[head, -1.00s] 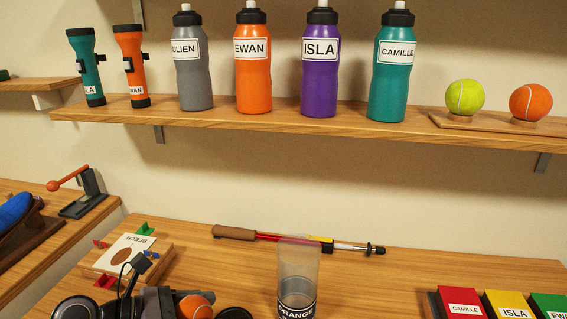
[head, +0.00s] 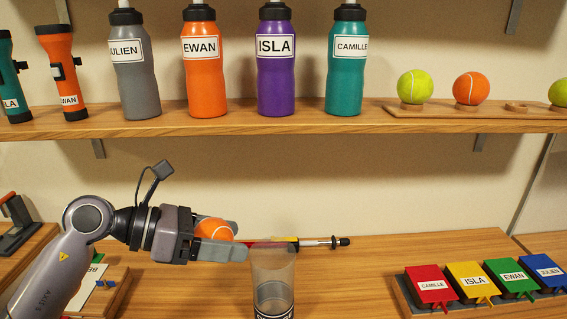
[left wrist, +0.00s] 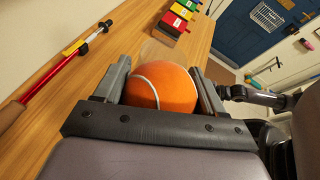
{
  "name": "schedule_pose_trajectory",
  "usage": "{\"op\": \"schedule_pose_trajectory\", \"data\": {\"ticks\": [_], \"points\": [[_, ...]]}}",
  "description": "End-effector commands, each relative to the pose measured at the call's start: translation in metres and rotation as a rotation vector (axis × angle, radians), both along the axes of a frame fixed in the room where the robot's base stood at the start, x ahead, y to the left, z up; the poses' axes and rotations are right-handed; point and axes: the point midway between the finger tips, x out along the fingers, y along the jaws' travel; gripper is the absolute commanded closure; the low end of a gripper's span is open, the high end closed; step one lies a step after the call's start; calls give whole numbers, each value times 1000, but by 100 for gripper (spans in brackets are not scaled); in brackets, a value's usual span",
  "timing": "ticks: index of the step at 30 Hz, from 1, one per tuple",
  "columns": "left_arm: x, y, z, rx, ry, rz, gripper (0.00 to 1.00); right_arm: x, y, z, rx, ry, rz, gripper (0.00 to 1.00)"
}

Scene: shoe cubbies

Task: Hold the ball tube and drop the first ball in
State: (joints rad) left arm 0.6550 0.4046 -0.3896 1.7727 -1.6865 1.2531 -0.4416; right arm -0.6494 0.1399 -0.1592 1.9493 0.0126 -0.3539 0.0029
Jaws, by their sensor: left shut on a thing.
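The clear ball tube (head: 272,277) stands upright on the wooden table at the bottom middle of the head view. A dark label band is near its base, cut off by the frame edge. My left gripper (head: 226,241) is shut on an orange ball (head: 212,230), held just left of the tube at about its rim height. In the left wrist view the orange ball (left wrist: 163,87) sits between the two fingers. The ball is outside the tube. My right gripper is not in the head view; a dark arm part shows at the right of the left wrist view.
On the shelf above, a wooden rack (head: 440,110) holds a yellow-green ball (head: 414,86) and an orange ball (head: 471,88), with more at the right edge. Labelled bottles stand beside it. A pole (head: 320,242) lies behind the tube. Coloured boxes (head: 478,280) stand at the right.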

Motion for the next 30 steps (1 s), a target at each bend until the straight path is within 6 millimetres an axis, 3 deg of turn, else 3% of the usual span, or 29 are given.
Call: {"op": "schedule_pose_trajectory", "data": {"ticks": [9, 15, 25, 30], "points": [[9, -63, 80, 0, -5, -187, 61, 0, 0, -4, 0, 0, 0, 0], [8, -86, 115, -1, -3, -248, 61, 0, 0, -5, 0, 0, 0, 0], [7, -95, 128, -3, 0, -264, 61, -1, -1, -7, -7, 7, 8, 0], [7, -94, 128, -4, 0, -264, 61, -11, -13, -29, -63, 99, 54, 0]]}}
